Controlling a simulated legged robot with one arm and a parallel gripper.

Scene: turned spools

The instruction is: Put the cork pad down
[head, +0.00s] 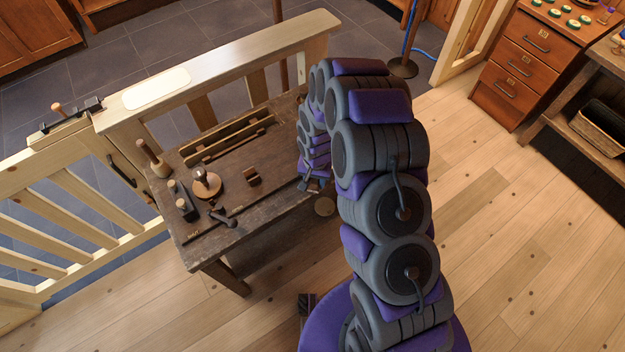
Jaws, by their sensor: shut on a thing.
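The cork pad (325,206) looks like a small round tan disc below my gripper, near the right edge of the wooden workbench (262,220). My gripper (319,190) is small in the head view and partly hidden by my purple and grey arm. It is shut on the pad. I cannot tell the exact gap between the pad and the bench. A turned wooden piece (206,180) stands on another round tan disc (208,191) on the left part of the bench.
On the bench are a mallet (152,160), a dark block tool (182,201), a small brown block (252,177), a dark hand tool (223,218) and a long wooden tray (230,136). A pale railing (225,62) runs behind. The bench's front middle is mostly bare.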

